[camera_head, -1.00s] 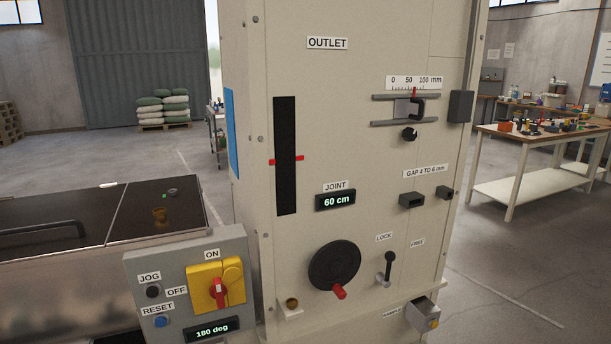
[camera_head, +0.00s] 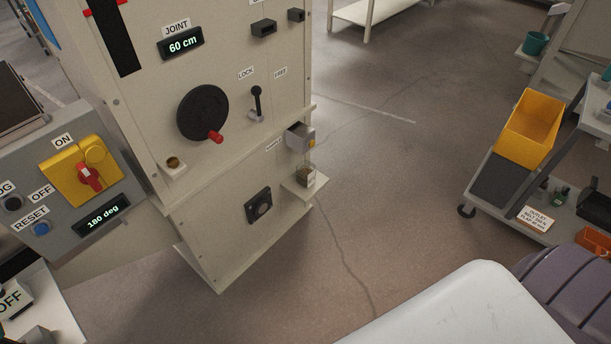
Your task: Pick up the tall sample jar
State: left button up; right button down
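A small clear jar (camera_head: 305,177) with brown contents and a pale label stands on a little shelf (camera_head: 298,190) low on the right side of the machine. It is below the grey sample outlet (camera_head: 300,137). Whether this is the tall sample jar I cannot tell. Neither of my grippers is in view.
A control box (camera_head: 75,205) stands at left. At right a cart holds a yellow bin (camera_head: 532,128) and small dark bottles. Open floor lies between.

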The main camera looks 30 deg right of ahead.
aim_at(306, 170)
jog(key=i+l+z, duration=0.4)
jog(key=i+l, duration=1.45)
